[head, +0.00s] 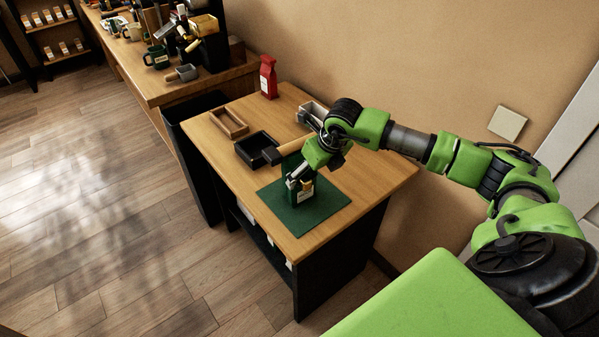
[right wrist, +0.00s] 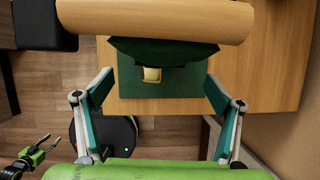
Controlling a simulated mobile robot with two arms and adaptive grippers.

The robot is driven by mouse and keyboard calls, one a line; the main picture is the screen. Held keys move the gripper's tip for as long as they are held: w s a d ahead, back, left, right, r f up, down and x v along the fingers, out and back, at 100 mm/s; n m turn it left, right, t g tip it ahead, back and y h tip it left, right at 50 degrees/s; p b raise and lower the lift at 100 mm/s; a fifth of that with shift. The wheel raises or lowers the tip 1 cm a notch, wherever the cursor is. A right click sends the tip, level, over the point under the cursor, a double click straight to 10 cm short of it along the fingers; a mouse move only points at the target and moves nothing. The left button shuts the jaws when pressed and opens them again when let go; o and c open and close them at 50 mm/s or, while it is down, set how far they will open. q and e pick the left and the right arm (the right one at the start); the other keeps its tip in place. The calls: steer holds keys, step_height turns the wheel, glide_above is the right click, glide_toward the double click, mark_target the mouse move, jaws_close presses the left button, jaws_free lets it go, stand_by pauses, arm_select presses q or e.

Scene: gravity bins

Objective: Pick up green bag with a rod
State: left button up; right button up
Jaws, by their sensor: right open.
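The green bag (head: 303,194) stands on a dark green mat (head: 331,201) near the table's front, partly hidden by my gripper. It has a pale label and a yellowish piece at its front. A thick light wooden rod (head: 290,148) shows just behind it; in the right wrist view the rod (right wrist: 155,20) spans the top above the dark green bag (right wrist: 165,53). My right gripper (head: 297,182) is open at the bag. In the right wrist view its fingers (right wrist: 161,97) stand apart, either side of the bag. My left gripper (right wrist: 38,152) shows small at the lower left there.
A wooden tray (head: 217,122) and a black tray (head: 243,150) lie left of the rod. A grey tray (head: 314,106) and a red bag (head: 268,76) stand farther back. A cluttered workbench (head: 160,96) adjoins the table. The table's right front is bare.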

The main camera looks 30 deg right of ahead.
mark_target(301, 162)
steer(key=shift+w+r+p, duration=0.15)
steer(key=shift+w+p, duration=0.15)
steer(key=shift+w, duration=0.25)
steer(key=w, duration=0.1)
steer(key=w+p, duration=0.2)
steer(key=w, duration=0.1)
steer(key=shift+f, duration=0.3)
steer(key=shift+w+f, duration=0.1)
steer(key=shift+f, duration=0.3)
steer(key=c, duration=2)
steer(key=shift+c, duration=0.2)
